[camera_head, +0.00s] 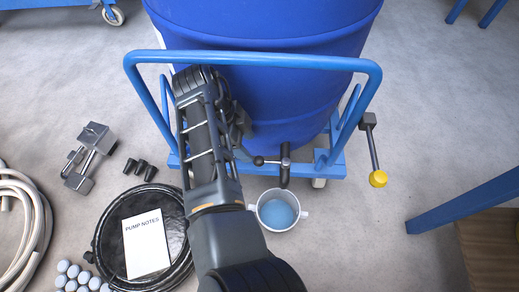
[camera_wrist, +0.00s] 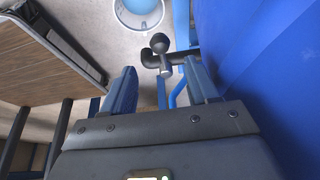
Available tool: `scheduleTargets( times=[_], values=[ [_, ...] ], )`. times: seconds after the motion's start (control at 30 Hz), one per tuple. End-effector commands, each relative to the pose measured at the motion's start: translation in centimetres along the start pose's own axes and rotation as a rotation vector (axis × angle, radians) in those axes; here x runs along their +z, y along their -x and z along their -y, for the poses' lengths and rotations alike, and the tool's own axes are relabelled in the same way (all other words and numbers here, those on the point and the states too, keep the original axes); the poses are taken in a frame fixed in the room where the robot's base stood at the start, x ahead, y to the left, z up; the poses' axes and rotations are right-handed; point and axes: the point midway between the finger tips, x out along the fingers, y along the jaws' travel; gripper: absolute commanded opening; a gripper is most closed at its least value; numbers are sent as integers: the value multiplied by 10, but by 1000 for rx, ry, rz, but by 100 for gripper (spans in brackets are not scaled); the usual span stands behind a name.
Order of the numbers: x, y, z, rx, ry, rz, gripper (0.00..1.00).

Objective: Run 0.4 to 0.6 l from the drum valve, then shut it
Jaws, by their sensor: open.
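The blue drum (camera_head: 262,70) stands in a blue trolley. Its dark valve (camera_head: 285,172) sticks out low at the front, with a ball-ended lever (camera_head: 259,160) pointing left. A white two-handled pot (camera_head: 301,213) with light blue liquid (camera_head: 277,213) stands on the floor by the valve. No falling stream can be made out. In the wrist view, the valve (camera_wrist: 180,57), its ball knob (camera_wrist: 158,42) and the pot (camera_wrist: 121,14) lie beyond my gripper. My gripper (camera_wrist: 162,86) is open and empty, with the valve ahead of the fingers. My arm hides part of the trolley's left side.
A yellow-ended lever (camera_head: 377,178) juts out right.

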Motion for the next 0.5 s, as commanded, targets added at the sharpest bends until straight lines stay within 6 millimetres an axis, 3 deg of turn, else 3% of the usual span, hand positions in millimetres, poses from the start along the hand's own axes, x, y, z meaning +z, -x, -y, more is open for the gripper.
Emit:
scheduleTargets(
  times=[0.3, 0.5],
  values=[
    [0, -50, 0, -1, 1, 0, 59],
    [-1, -70, 1, -1, 2, -1, 59]
  ],
)
